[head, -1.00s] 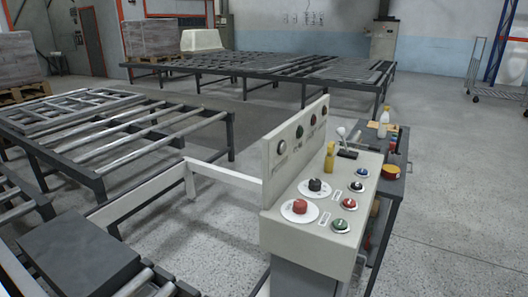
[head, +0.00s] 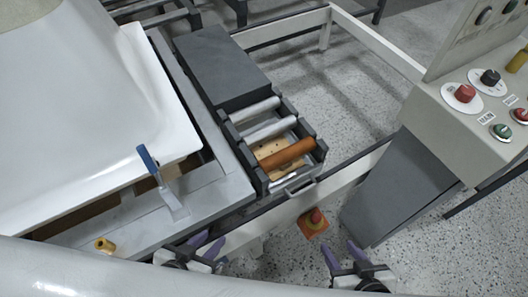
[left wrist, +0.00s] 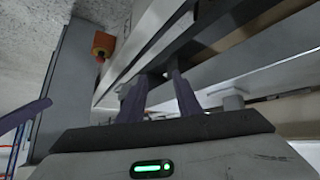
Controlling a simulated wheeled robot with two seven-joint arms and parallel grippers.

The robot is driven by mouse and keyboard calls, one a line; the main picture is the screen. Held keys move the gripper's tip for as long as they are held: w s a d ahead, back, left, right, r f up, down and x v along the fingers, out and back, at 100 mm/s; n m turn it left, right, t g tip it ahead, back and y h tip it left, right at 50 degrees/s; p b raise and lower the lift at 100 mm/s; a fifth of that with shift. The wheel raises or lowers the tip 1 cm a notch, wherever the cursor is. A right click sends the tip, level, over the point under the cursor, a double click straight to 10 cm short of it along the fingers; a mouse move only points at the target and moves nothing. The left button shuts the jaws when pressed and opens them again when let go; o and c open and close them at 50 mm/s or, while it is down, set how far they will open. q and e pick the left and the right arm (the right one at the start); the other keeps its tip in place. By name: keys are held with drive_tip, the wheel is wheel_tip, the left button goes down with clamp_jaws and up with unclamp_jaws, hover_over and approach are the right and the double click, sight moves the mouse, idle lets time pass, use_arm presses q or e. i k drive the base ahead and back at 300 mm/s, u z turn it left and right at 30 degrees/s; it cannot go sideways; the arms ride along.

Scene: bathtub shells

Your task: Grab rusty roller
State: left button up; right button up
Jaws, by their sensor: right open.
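The rusty roller (head: 287,153) is an orange-brown cylinder lying in an open dark drawer (head: 262,181), beside two silver rollers (head: 262,120). My left gripper (head: 207,243) is below and left of the drawer in the head view, apart from the roller. Its two purple fingers, also in the left wrist view (left wrist: 159,90), stand apart with nothing between them. My right gripper (head: 343,254) is open and empty, below and right of the drawer. The left wrist view does not show the roller.
A white tub shell (head: 75,110) lies at left on a grey frame. A blue-handled scraper (head: 160,180) and a yellow piece (head: 104,245) lie near its edge. A control panel (head: 460,130) stands at right. A red button on an orange box (head: 314,220) sits low between my grippers.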

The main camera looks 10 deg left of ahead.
sight(272, 163)
drive_tip(key=k, duration=0.5)
drive_tip(key=u, duration=3.5)
drive_tip(key=k, duration=1.95)
drive_tip(key=z, duration=1.1)
drive_tip(key=i, duration=0.5)
drive_tip(key=z, duration=0.1)
